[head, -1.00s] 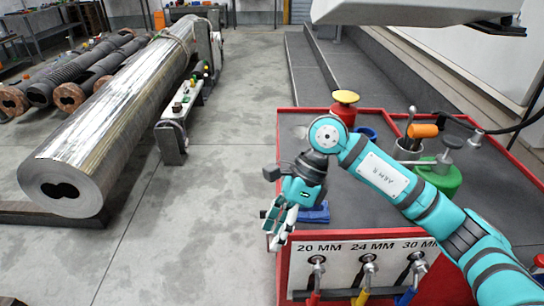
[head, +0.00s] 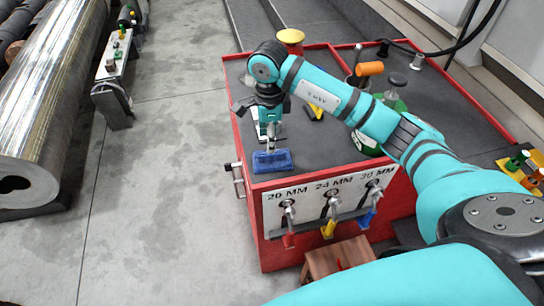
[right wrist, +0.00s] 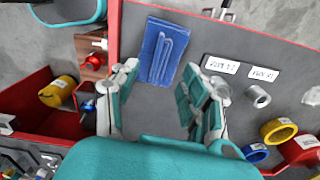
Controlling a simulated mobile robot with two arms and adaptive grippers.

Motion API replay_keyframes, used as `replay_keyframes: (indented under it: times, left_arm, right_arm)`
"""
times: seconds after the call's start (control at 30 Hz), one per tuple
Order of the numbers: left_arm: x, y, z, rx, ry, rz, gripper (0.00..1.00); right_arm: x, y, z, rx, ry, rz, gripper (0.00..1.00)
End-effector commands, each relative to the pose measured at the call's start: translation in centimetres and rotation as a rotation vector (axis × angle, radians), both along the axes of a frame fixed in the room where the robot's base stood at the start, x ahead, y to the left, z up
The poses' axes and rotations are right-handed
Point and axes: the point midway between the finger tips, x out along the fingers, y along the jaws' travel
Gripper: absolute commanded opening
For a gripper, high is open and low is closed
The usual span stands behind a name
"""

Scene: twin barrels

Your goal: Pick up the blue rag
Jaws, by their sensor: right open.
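The blue rag (head: 272,161) lies folded on the dark top of the red cart (head: 228,97), at its front left corner above the "20 MM" label. In the right wrist view the rag (right wrist: 162,50) lies ahead of the fingertips, in line with the gap between them. My right gripper (head: 268,135) hangs pointing down just behind the rag. In the right wrist view my right gripper (right wrist: 160,82) has its fingers spread wide with nothing between them. The gap in height between fingers and rag cannot be told. My left gripper is not in view.
A red tin with a yellow top (head: 291,40), a green bottle (head: 394,97) and an orange-handled tool (head: 369,69) stand on the cart. Colored-handled tools (head: 328,229) hang on its front. A large metal barrel (head: 45,110) lies left; the floor between is clear.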

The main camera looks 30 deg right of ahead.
Motion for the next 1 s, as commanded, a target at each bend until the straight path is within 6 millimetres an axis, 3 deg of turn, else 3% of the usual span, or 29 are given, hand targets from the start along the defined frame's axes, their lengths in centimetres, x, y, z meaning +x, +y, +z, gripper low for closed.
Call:
replay_keyframes:
  times: [0.23,0.5,0.8,1.0]
  left_arm:
    - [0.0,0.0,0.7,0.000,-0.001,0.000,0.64]
    - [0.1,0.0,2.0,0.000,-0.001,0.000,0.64]
    - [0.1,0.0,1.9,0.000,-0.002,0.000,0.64]
    - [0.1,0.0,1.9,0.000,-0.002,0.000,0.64]
  right_arm:
    - [0.0,0.0,-1.7,0.001,0.002,0.001,0.46]
    - [0.1,-0.2,-5.5,0.002,0.002,0.000,0.46]
    - [0.2,-0.2,-6.1,0.001,-0.001,0.001,0.46]
    - [0.2,-0.2,-6.1,0.001,-0.001,0.001,0.20]
